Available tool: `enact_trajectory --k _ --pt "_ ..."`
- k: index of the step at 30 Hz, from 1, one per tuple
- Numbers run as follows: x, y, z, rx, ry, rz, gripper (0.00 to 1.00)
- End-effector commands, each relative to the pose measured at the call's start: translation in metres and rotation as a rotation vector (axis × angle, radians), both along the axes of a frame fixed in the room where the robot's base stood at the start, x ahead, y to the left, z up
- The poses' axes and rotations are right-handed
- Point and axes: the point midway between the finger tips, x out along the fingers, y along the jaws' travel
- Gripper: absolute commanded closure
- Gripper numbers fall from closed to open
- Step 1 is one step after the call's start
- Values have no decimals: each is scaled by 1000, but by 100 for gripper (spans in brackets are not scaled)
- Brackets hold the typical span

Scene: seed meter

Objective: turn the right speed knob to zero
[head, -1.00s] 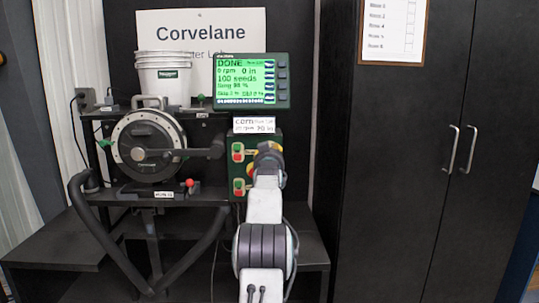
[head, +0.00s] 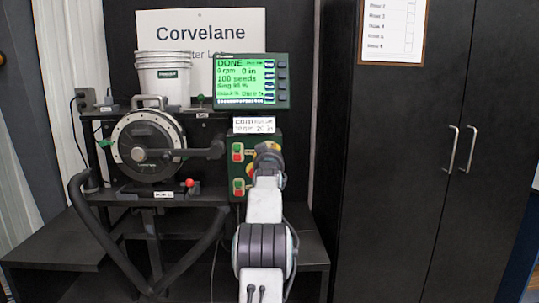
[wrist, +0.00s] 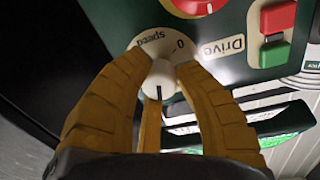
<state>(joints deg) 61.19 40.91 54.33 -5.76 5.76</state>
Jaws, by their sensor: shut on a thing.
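A pale round speed knob (wrist: 161,76) with a dark pointer line shows in the wrist view. The line points toward the bottom of the picture. A "0" mark stands just above the knob, next to the word "speed", on a white dial plate. In the head view my gripper (head: 268,158) is at the right part of the green control panel (head: 239,171) and hides the knob there.
A red button (wrist: 278,17) and a green button (wrist: 274,52) sit near the "Drive" label. A lit screen (head: 245,80) above the panel reads DONE and 0 rpm. Left are a round seed disc (head: 150,150) and white buckets (head: 163,75). A black cabinet (head: 410,180) stands right.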

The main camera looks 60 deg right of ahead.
Motion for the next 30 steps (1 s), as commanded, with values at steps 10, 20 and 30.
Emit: enact_trajectory --k 10,20,30 --pt "-1 0 2 -167 242 -8 100" --pt "1 1 2 -298 446 -17 100" --pt "2 1 3 -366 553 -22 100"
